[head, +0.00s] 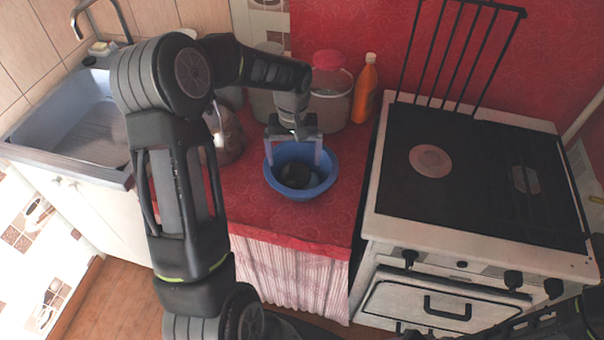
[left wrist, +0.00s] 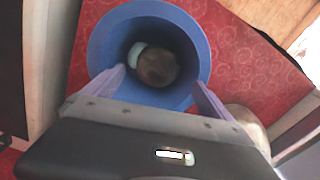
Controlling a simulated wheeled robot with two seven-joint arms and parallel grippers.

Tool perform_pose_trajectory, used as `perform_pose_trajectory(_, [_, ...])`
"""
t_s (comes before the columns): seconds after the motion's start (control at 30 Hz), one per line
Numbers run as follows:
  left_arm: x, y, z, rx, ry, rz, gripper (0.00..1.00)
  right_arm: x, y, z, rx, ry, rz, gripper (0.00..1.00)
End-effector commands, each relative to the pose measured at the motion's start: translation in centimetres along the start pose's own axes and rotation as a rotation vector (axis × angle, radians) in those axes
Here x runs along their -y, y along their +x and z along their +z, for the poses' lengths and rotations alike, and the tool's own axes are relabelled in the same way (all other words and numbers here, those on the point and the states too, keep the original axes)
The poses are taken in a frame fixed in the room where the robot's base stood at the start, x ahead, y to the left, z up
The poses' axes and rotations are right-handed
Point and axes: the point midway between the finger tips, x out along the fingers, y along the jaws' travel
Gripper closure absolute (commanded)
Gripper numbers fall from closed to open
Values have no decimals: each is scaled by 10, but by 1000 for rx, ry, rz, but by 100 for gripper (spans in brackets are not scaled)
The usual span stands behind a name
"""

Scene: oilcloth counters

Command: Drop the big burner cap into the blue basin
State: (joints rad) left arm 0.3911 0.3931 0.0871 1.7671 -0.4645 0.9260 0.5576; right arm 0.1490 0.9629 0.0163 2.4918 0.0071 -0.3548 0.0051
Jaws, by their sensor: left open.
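The blue basin (head: 328,178) stands on the red counter, and it also shows in the left wrist view (left wrist: 103,42). Inside it lies a dark round thing (head: 297,176), which looks brownish in the left wrist view (left wrist: 157,68); it may be the big burner cap, but I cannot tell for sure. A paler piece shows beside it. My left gripper (head: 294,158) is open over the basin, pointing down, its fingers apart near opposite sides of the rim. Nothing shows between the fingers. My right gripper is not in view.
A stove (head: 388,215) with two round discs on its dark top and a raised grate stands at right. An orange bottle (head: 366,88) and a red-lidded container (head: 330,98) stand behind the basin. A sink (head: 70,130) is at left. The counter's front is clear.

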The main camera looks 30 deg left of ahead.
Motion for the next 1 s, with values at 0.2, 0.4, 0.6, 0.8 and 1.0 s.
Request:
perform_pose_trajectory(0.2, [-1, -28, -1, -5, 0, 2, 4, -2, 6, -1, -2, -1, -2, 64])
perform_pose_trajectory(0.4, [-1, -60, -1, -4, 0, 2, 4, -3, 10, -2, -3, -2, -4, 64])
perform_pose_trajectory(0.6, [0, -74, 0, -2, 0, 1, 4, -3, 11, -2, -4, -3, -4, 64])
perform_pose_trajectory(0.8, [0, -74, 0, -1, 0, 1, 4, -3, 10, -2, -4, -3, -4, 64])
perform_pose_trajectory(1.0, [0, -74, 0, -1, 0, 1, 4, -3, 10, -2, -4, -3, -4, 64])
